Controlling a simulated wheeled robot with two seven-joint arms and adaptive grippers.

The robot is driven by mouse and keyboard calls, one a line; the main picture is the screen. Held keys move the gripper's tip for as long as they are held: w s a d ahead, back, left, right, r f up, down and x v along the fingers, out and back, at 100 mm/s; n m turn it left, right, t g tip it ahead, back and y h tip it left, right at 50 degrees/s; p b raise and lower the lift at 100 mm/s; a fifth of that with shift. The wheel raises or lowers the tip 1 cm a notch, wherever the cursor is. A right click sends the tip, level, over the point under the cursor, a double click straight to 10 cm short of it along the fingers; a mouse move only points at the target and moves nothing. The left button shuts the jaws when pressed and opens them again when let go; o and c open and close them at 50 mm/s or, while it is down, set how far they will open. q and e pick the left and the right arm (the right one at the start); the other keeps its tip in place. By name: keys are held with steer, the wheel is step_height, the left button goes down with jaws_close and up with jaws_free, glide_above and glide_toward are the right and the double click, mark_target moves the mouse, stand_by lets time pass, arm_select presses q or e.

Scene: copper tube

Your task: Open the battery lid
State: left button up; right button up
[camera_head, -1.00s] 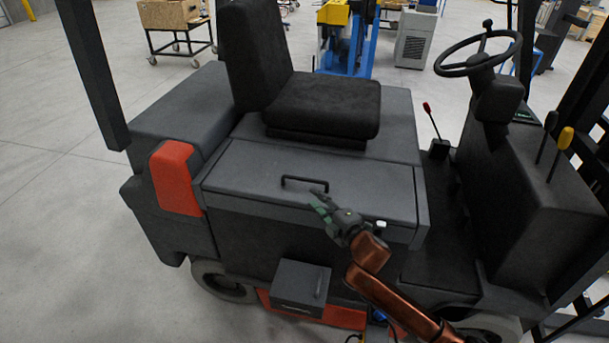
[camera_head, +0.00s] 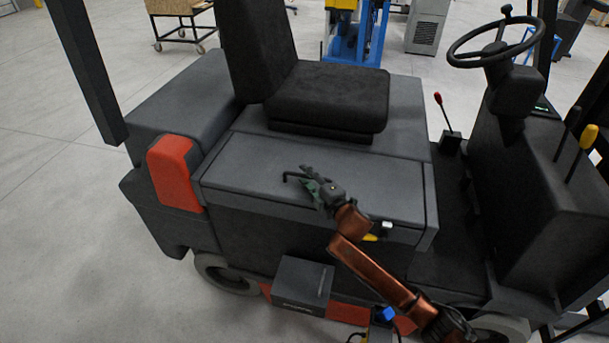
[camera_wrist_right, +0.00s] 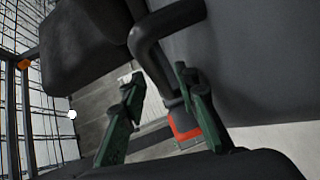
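The battery lid (camera_head: 250,170) is the grey flat panel in front of the seat on the forklift, and it lies closed. Its black bar handle (camera_head: 290,176) is partly hidden by my right gripper (camera_head: 306,179), which is at the handle's right part. In the right wrist view the handle (camera_wrist_right: 150,45) bends close in front of the fingertips, and one leg runs down between the two green fingers. My right gripper (camera_wrist_right: 158,82) is open there, with a gap between its fingers. I cannot tell whether it touches the handle. My left gripper is not in view.
The black seat (camera_head: 325,100) stands behind the lid. The steering wheel (camera_head: 500,45) and levers are at the right. A dark post (camera_head: 85,75) rises at the left. A dark box (camera_head: 303,283) sticks out below the lid. Open floor (camera_head: 60,250) lies to the left.

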steer(key=shift+a, duration=0.2)
steer(key=shift+d, duration=0.1)
steer(key=shift+c, duration=0.3)
steer(key=shift+w+d+f, duration=0.15)
steer(key=shift+w+d, duration=0.05)
steer(key=c, duration=0.3)
steer(key=shift+w+d+f, duration=0.15)
steer(key=shift+d, duration=0.15)
steer(key=c, duration=0.3)
steer(key=shift+w+d, duration=0.1)
steer(key=shift+d, duration=0.05)
jaws_close()
steer(key=shift+a, duration=0.3)
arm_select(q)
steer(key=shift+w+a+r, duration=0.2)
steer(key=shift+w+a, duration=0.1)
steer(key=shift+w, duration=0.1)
arm_select(e)
steer(key=shift+r, duration=0.25)
